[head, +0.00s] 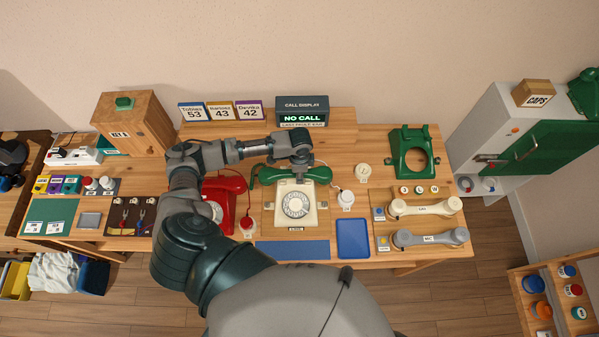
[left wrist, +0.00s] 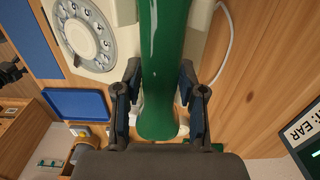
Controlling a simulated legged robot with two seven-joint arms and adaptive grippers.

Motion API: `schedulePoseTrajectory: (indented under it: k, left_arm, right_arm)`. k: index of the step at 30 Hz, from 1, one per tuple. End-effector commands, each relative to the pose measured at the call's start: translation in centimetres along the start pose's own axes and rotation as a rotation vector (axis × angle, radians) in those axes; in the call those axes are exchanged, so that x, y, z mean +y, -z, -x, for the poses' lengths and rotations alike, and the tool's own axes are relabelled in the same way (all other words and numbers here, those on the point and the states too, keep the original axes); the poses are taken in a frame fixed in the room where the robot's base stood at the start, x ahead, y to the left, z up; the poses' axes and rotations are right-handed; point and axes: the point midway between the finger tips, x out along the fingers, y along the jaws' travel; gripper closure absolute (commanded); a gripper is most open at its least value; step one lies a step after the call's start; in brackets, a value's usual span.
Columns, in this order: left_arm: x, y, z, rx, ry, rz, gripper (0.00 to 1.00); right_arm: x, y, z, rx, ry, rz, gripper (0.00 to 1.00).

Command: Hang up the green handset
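The green handset (head: 290,174) lies across the top of the cream dial phone (head: 296,206), over its cradle; I cannot tell how fully it is seated. The green phone base (head: 412,151) stands at the back right with no handset on it. My left gripper (head: 300,163) is just above the green handset. In the left wrist view, the fingers of my left gripper (left wrist: 160,75) stand on both sides of the green handset (left wrist: 163,60), with narrow gaps showing beside the pads, so it looks open around it. My right gripper is in neither view.
A red phone (head: 218,200) stands left of the cream phone, partly hidden by my arm. Cream (head: 425,206) and grey (head: 430,238) handsets lie at the right. The call display (head: 302,111) reads NO CALL. A blue tray (head: 352,238) lies in front.

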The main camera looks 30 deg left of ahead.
Motion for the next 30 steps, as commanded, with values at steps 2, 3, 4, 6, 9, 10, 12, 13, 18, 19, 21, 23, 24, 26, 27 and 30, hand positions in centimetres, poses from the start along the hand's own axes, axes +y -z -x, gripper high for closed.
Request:
schedulePoseTrajectory:
  k: [2, 3, 4, 6, 9, 10, 12, 13, 18, 19, 21, 23, 24, 26, 27, 30]
  left_arm:
    - [0.0, 0.0, 0.0, 0.000, 0.000, 0.000, 0.39]
    - [0.0, 0.0, 0.0, 0.000, 0.000, 0.000, 0.39]
    - [0.0, 0.0, 0.0, 0.000, 0.000, 0.000, 0.39]
    - [0.0, 0.0, 0.0, 0.000, 0.000, 0.000, 0.39]
    - [0.0, 0.0, -0.1, -0.001, -0.001, 0.000, 0.39]
    - [0.0, 0.0, 0.0, -0.001, -0.001, 0.000, 0.39]
    - [0.0, 0.0, 0.3, 0.000, 0.000, 0.000, 0.39]
    - [0.0, 0.0, 0.5, 0.000, 0.000, 0.000, 0.39]
    - [-0.1, 0.0, 3.5, 0.002, 0.003, 0.000, 0.39]
    - [-0.2, 0.0, 4.2, 0.002, 0.003, 0.000, 0.39]
    - [-0.1, 0.0, 5.8, 0.002, 0.002, -0.001, 0.39]
    - [-0.1, 0.0, 7.2, 0.002, 0.002, 0.000, 0.39]
    - [-0.2, 0.0, 8.0, 0.003, 0.002, 0.000, 0.39]
    - [-0.2, 0.0, 9.1, 0.002, 0.001, 0.000, 0.39]
    - [-0.2, 0.0, 9.8, 0.002, 0.001, -0.001, 0.39]
    - [-0.2, 0.0, 11.0, 0.001, -0.001, 0.000, 0.39]
  right_arm:
    - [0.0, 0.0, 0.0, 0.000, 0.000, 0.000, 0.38]
    - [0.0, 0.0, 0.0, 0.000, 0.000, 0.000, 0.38]
    - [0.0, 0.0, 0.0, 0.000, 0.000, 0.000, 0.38]
    - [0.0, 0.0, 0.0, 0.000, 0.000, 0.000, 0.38]
    - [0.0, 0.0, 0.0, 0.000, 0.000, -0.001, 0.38]
    - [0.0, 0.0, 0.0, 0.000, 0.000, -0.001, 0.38]
    - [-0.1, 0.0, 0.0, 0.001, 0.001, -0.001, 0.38]
    - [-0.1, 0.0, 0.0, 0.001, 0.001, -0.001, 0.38]
    - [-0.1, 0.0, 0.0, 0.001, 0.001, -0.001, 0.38]
    - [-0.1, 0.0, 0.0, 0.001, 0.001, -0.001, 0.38]
    - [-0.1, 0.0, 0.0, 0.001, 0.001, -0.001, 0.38]
    - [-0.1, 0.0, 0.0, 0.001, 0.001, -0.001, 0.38]
    - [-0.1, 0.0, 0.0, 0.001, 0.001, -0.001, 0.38]
    - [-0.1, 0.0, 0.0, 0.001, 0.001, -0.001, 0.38]
    - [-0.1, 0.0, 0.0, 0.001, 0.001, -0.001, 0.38]
    - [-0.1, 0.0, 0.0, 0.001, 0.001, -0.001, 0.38]
